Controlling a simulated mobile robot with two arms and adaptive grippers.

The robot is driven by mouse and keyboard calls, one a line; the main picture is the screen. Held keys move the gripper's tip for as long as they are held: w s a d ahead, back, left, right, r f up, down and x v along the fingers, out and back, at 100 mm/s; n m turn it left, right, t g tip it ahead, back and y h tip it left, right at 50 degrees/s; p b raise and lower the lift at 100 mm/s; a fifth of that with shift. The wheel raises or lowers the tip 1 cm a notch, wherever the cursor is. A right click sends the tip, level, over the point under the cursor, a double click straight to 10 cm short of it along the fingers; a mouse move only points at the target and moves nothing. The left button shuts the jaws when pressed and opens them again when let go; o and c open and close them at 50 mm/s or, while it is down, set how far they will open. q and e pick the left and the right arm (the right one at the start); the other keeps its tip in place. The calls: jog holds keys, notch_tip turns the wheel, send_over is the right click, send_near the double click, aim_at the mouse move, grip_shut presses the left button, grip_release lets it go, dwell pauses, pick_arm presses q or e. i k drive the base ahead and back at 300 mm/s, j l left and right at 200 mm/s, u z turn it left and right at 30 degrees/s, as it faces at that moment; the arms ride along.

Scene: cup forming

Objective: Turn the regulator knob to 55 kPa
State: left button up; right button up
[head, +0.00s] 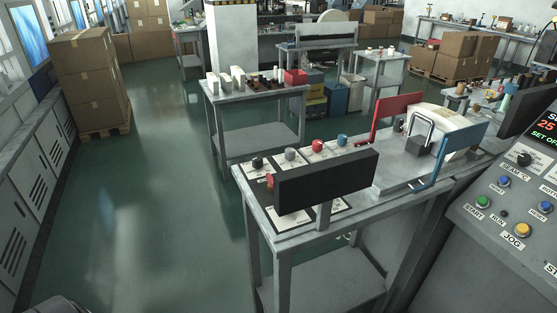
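Several small knob-like parts stand in a row along the back of the near grey table: a black one (257,162), a grey one (291,154), a red one (317,146) and a blue one (342,140). Their labels are too small to read, so I cannot tell which is the regulator knob. A round black knob (524,158) is on the sloped console at the right, above a label that seems to read "SEAM °C". No pressure reading is legible.
A dark panel (325,180) on a post hides part of the near table (292,236). A machine with red and blue plates (455,155) stands right of it. The console (480,235) has coloured buttons and a partly cut-off display (544,130). The green floor at left is clear.

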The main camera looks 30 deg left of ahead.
aim_at(256, 161)
jog(key=j+z, duration=0.8)
jog(key=j, duration=0.7)
jog(key=k+j+z, duration=0.15)
jog(key=j, duration=0.9)
jog(key=j+z, duration=0.1)
jog(key=j, duration=0.4)
jog(key=k+j+z, duration=0.1)
jog(key=j, duration=0.4)
jog(key=k+j, duration=0.15)
jog(key=j, duration=0.35)
